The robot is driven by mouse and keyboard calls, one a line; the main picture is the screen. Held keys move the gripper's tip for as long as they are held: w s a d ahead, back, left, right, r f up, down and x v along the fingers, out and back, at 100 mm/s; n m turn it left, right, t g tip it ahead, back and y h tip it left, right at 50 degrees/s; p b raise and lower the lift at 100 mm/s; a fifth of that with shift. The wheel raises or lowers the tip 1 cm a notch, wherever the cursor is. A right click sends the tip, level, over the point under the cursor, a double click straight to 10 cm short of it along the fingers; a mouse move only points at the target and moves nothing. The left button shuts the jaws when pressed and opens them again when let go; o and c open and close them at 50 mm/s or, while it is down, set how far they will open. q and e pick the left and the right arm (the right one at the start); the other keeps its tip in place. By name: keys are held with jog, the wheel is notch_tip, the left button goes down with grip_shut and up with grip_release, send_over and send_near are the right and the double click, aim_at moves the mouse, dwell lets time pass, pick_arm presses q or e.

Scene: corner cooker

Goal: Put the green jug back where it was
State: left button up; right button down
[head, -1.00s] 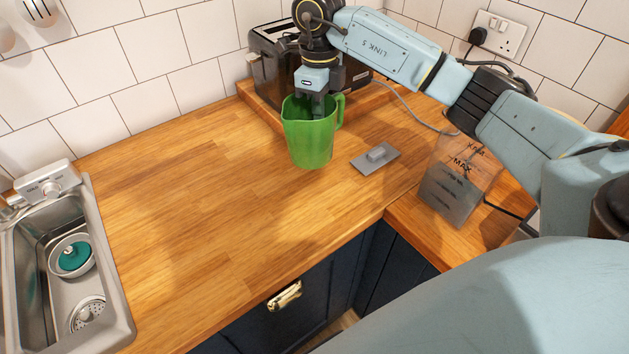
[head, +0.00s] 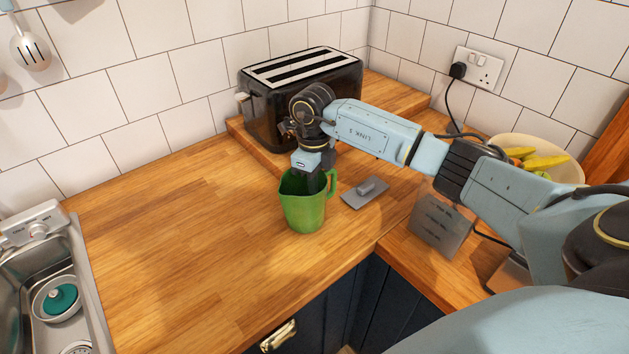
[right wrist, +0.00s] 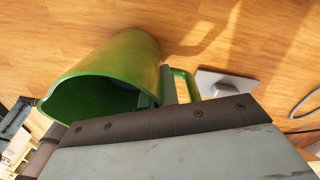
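The green jug (head: 302,208) is upright over the wooden worktop, in front of the toaster. I cannot tell whether its base touches the wood. My right gripper (head: 315,186) points down at the jug's rim on the handle side and is shut on the jug's wall. In the right wrist view the jug (right wrist: 120,75) shows its open mouth and its handle (right wrist: 186,86); the gripper body covers part of it. The fingertips are mostly hidden. My left gripper is not in view.
A black toaster (head: 300,90) stands behind my right arm. A grey lid-like plate (head: 365,193) lies right of the jug. A see-through container (head: 440,226) and a bowl with bananas (head: 545,160) are further right. A sink (head: 50,290) is at left; the worktop between is clear.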

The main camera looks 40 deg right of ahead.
jog(key=shift+f, duration=0.1)
jog(key=c, duration=1.7)
grip_release()
jog(key=r, duration=1.2)
jog(key=shift+w+r+b, duration=0.2)
jog(key=shift+w+b, duration=0.05)
jog(key=shift+b, duration=0.1)
